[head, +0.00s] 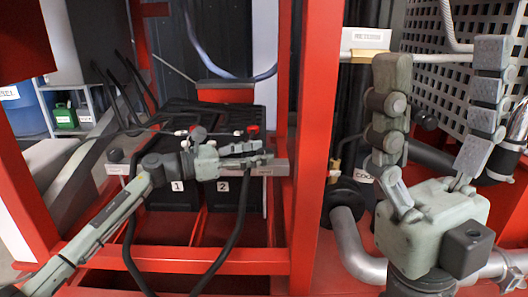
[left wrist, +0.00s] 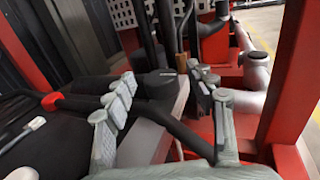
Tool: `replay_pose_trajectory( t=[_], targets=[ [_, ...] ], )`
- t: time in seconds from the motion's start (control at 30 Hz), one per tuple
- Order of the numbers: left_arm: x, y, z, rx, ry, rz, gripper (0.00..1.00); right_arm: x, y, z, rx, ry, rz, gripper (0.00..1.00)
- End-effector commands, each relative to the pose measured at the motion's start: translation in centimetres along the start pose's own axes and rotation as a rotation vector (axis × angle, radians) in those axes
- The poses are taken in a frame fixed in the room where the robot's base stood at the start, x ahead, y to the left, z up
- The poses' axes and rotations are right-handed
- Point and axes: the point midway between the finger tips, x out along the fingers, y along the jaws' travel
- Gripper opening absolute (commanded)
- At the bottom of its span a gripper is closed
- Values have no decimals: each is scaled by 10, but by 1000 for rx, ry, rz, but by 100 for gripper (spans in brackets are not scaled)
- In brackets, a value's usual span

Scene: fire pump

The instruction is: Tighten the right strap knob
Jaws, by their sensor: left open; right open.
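A grey metal strap (head: 280,167) runs across the front of two black batteries labelled 1 (head: 176,187) and 2 (head: 223,187). A black knob (head: 115,155) stands at its left end. My left gripper (head: 264,153) is at the strap's right end, its fingers open and pointing right. The right strap knob is hidden behind these fingers in the head view. In the left wrist view, a dark rounded part (left wrist: 155,86), perhaps that knob, shows between the spread fingers; contact cannot be told. My right gripper (head: 440,62) is open and empty, pointing up at the right.
A red frame post (head: 316,120) stands just right of the strap. Black cables (head: 240,210) hang in front of the batteries. Grey pipes (head: 350,245) and a perforated panel (head: 425,50) are at the right. A green container (head: 65,117) sits on a shelf at the far left.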

Motion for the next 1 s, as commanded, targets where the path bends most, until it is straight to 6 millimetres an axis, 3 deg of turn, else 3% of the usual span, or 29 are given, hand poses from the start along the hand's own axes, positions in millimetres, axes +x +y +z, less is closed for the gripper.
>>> replay_pose_trajectory(
  t=[0.2, 0.43, 0.6, 1.0],
  targets=[
    [-49, 1, -2, 0, 3, 3, 56, 0, 0, 0, 0, -1, 0, 71],
    [-88, 0, -2, -1, 4, 1, 56, 0, 0, 0, 0, -1, 0, 71],
    [-99, 0, -1, 0, 2, -1, 56, 0, 0, 0, 0, -1, 0, 71],
    [-100, 0, -1, 0, 2, -1, 56, 0, 0, 0, 0, -1, 0, 71]
  ],
)
